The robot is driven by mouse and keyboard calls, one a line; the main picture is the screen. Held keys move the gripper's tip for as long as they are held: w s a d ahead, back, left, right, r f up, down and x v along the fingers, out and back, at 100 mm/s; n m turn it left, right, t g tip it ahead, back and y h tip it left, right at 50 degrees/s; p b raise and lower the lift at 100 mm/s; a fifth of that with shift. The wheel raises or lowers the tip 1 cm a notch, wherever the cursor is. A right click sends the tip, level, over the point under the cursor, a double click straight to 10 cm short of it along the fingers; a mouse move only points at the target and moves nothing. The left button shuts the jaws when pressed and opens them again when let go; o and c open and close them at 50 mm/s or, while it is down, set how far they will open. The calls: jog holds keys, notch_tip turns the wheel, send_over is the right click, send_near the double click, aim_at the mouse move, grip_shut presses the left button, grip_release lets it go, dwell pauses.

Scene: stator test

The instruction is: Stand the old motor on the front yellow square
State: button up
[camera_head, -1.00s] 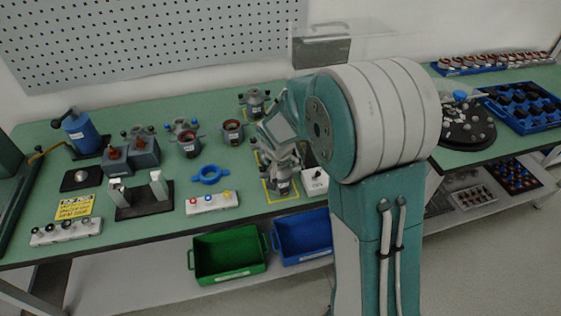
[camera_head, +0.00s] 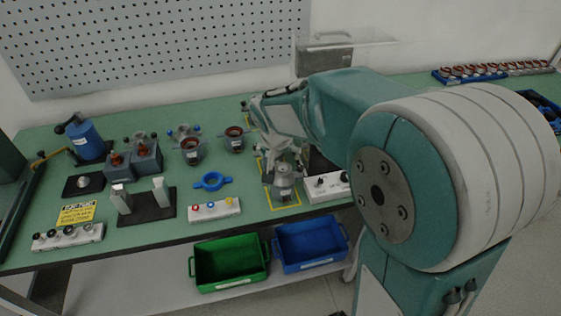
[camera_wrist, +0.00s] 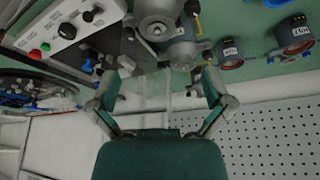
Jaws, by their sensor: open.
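A grey metal motor (camera_head: 285,183) stands upright inside the front yellow square (camera_head: 284,207), near the table's front edge. My gripper (camera_head: 284,155) is just above and behind it, partly hidden by the arm. In the wrist view my gripper (camera_wrist: 165,85) is open, with nothing between its fingertips. A grey motor (camera_wrist: 158,14) is beyond the fingertips at the top edge there, cut off by the frame. A second grey motor body (camera_wrist: 184,48) shows beside it. I cannot tell from the pictures which one is the old motor.
A white switch box (camera_head: 325,187) stands close right of the square. Labelled dark cups (camera_head: 192,150) stand farther back. Green (camera_head: 230,265) and blue (camera_head: 310,245) bins sit below the front edge.

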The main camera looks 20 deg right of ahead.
jog(key=s+r+n+y, duration=0.1)
jog(key=s+r, duration=0.3)
jog(key=s, duration=0.8)
jog(key=s+d+r+n+t, duration=0.1)
jog(key=s+r+n, duration=0.2)
jog(key=s, duration=0.9)
jog(key=shift+d+r+n+t+y, duration=0.3)
jog(key=shift+r+y, duration=0.1)
jog(key=shift+r, duration=0.25)
